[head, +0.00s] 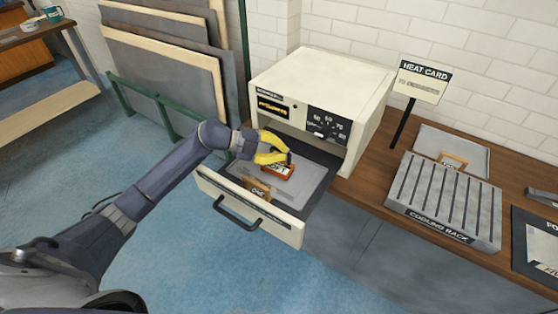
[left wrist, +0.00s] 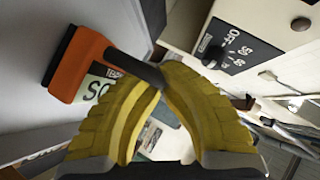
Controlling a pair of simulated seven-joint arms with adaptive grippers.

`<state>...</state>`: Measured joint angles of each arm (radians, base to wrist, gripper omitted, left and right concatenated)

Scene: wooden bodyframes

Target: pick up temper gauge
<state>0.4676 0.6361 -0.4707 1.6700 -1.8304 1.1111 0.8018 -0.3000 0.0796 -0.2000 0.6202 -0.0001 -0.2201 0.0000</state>
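The temper gauge (head: 278,171) is an orange-framed block with a pale label and a dark handle, over the grey tray in the open oven drawer. In the left wrist view the orange gauge (left wrist: 75,66) shows part of its lettering, and its dark handle runs between my fingertips. My left gripper (head: 287,156) has yellow fingers and is just above the gauge. In the left wrist view the gripper (left wrist: 155,80) is closed around the handle. I cannot tell whether the gauge touches the tray. My right gripper is not in view.
The drawer front (head: 250,212) with its black handle sticks out below the cream oven (head: 318,95). A small wooden piece (head: 257,189) lies in the drawer. A cooling rack (head: 445,200) and a heat card sign (head: 422,80) stand on the bench at right. Panels lean at the back left.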

